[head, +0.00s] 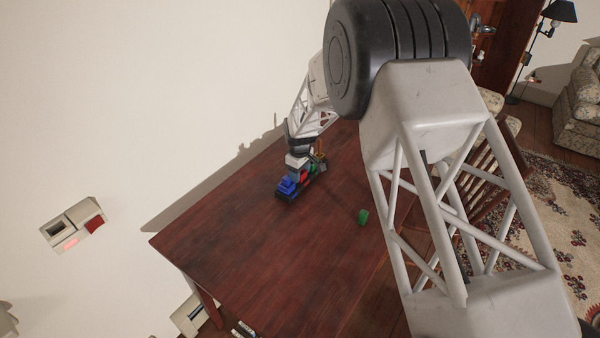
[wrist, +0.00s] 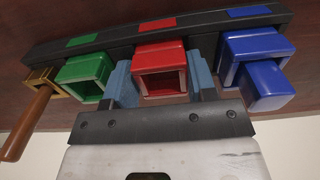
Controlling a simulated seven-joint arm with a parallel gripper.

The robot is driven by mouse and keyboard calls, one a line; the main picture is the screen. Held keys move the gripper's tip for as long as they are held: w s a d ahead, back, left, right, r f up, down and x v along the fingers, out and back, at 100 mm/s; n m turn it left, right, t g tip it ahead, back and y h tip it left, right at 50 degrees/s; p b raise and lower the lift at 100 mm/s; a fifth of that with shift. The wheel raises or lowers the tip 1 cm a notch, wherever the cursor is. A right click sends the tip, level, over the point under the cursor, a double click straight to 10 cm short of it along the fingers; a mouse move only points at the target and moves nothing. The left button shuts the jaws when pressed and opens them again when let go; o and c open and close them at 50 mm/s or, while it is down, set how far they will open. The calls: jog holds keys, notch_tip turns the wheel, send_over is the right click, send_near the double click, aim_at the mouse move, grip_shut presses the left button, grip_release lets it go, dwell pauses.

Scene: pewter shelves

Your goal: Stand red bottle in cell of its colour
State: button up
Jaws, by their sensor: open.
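A black rack (wrist: 110,42) holds a row of square cells with coloured patches behind them. The red cell (wrist: 160,52) is in the middle, with the green cell (wrist: 85,68) to its left and the blue cell (wrist: 250,45) to its right. My gripper (wrist: 162,80) is open, its two blue-grey fingers on either side of the red cell. The inside of the red cell looks dark red. I cannot make out a separate red bottle there or elsewhere. In the head view, red (head: 305,176) shows at the rack below my gripper (head: 298,166).
A blue block (wrist: 265,85) sits at the blue cell's mouth. A brown handle-like piece (wrist: 28,122) sits by a gold cell (wrist: 42,80) at the left end. A green object (head: 362,217) lies alone on the dark red table (head: 250,250), whose near part is clear.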

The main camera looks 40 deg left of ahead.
jog(key=shift+s+d+f, duration=0.1)
jog(key=shift+s+f, duration=0.2)
jog(key=shift+f, duration=0.2)
jog(key=shift+s+d+f, duration=0.1)
jog(key=shift+s+f, duration=0.15)
jog(key=shift+f, duration=0.25)
jog(key=shift+c, duration=0.2)
jog(key=shift+r, duration=0.15)
jog(key=shift+c, duration=0.2)
jog(key=shift+o, duration=0.4)
jog(key=shift+r, duration=0.35)
jog(key=r, duration=1.3)
jog(key=shift+w+a+r, duration=0.1)
jog(key=shift+w+a, duration=0.05)
jog(key=shift+w, duration=0.2)
